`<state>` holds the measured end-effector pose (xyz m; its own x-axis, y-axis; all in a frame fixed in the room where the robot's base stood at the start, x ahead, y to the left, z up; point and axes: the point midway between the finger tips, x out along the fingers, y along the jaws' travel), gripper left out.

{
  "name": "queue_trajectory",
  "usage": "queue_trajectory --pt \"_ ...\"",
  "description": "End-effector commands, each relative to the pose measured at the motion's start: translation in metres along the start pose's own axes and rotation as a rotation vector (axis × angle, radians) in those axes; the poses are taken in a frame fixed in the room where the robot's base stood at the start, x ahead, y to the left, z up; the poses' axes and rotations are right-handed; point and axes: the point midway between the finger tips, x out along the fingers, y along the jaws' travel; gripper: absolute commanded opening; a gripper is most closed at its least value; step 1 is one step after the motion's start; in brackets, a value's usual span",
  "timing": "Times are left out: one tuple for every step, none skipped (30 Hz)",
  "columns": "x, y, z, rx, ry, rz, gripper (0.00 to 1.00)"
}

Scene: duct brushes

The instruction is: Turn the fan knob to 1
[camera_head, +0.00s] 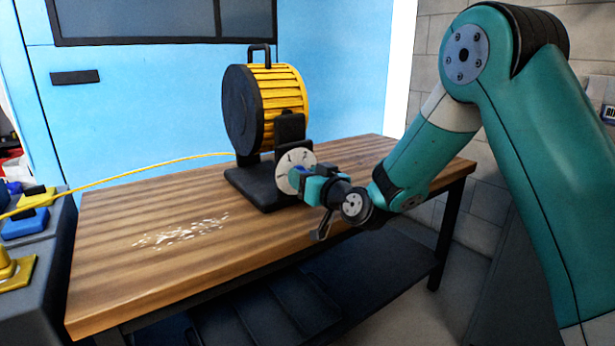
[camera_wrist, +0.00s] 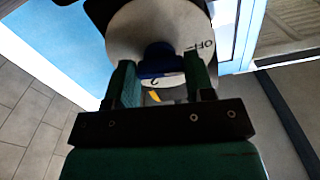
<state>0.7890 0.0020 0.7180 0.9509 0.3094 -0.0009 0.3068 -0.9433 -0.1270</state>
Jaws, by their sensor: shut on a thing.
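The yellow and black fan (camera_head: 284,92) stands on the wooden workbench, with a round white dial (camera_head: 286,163) on its near side. In the wrist view the white dial (camera_wrist: 128,35) shows "OFF" on its right and a "2" at its lower edge. My gripper (camera_head: 300,178) is at the dial. In the wrist view my gripper (camera_wrist: 161,68) has one green finger on each side of the blue knob (camera_wrist: 157,57) and is shut on it. A small yellow mark (camera_wrist: 154,96) shows below the "2". The "1" and the knob's exact pointing direction cannot be made out.
The wooden workbench (camera_head: 125,268) has pale scraps (camera_head: 182,232) lying left of the fan. A yellow cable (camera_head: 130,173) runs from the fan to the left. A grey surface with yellow and blue items (camera_head: 26,226) stands at the left edge.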

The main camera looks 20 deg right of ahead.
Motion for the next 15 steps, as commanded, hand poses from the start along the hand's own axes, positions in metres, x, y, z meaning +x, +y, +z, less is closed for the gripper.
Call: queue_trajectory --pt "-0.0001 0.0012 -0.0014 0.032 0.002 0.003 0.25" --pt "-0.0001 0.0012 -0.0015 0.055 0.002 0.003 0.25" --pt "0.0 0.0012 -0.0017 0.088 0.002 0.003 0.25" --pt "0.0 0.0012 -0.0018 0.115 0.002 0.003 0.25" --pt "0.0 0.0013 -0.0019 0.141 0.003 0.004 0.25" --pt "0.0 0.0013 -0.002 0.179 0.003 0.004 0.25" --pt "0.0 0.0014 -0.002 0.207 0.003 0.004 0.25" --pt "0.0 0.0014 -0.0021 0.235 0.003 0.004 0.25" --pt "0.0 0.0014 -0.0021 0.274 0.003 0.004 0.25" --pt "0.0 0.0014 -0.0021 0.303 0.003 0.003 0.25" --pt "0.0 0.0014 -0.0021 0.333 0.003 0.004 0.25" --pt "0.0 0.0015 -0.0023 0.37 0.003 0.004 0.25" --pt "0.0 0.0016 -0.0024 0.398 0.003 0.004 0.25" --pt "0.0 0.0016 -0.0025 0.426 0.003 0.004 0.25" --pt "0.0 0.0016 -0.0026 0.464 0.003 0.003 0.25"
